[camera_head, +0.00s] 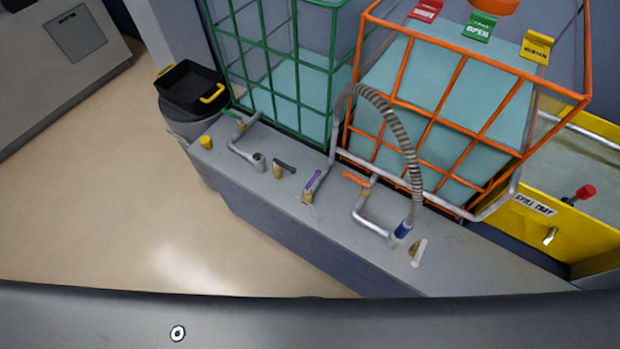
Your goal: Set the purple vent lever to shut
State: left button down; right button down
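The purple vent lever (313,180) is on a small fitting low on the grey ledge, between the green cage and the orange cage. It lies at a slant, with its upper end toward the right. I cannot tell from this view whether it stands at shut or open. Neither of my grippers is in view, and nothing touches the lever.
An orange lever (356,179) and a dark lever (284,165) flank it on the grey ledge (450,262). A ribbed hose (398,130) arches over on the right to a blue-collared end (403,229). Red, green and yellow tags top the orange cage (441,122). A yellow spill tray (540,228) is far right.

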aim_at(316, 172)
jog(key=z, duration=1.2)
jog(key=k, duration=0.85)
jog(key=u, duration=1.2)
jog(key=i, duration=0.5)
